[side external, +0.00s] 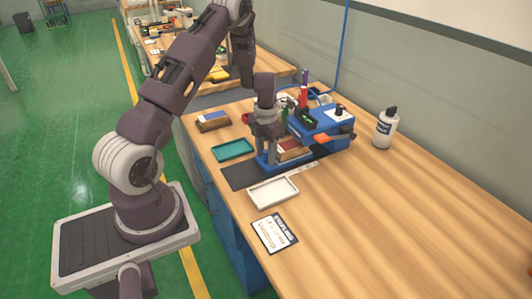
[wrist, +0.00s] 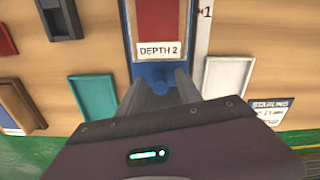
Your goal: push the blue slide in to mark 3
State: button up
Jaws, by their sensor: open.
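In the wrist view the blue slide (wrist: 129,30) carries a red-brown block and a label reading "DEPTH 2" (wrist: 160,50). A blue knob (wrist: 158,84) is at its near end. My gripper (side external: 265,152) points down over this end. In the wrist view my gripper (wrist: 163,82) is open, one finger on each side of the knob; I cannot tell whether they touch it. A white scale strip (wrist: 203,30) beside the slide shows mark 1. Mark 3 cannot be made out.
A teal tray (side external: 233,150) and a white tray (side external: 273,192) flank the slide's near end. A printed card (side external: 275,234) lies nearer the front. A white bottle (side external: 385,130) stands at right.

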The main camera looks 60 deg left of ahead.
jog(key=shift+c, duration=0.2)
grip_shut()
jog(key=shift+w+r, duration=0.1)
jog(key=shift+w, duration=0.05)
dwell(1.1)
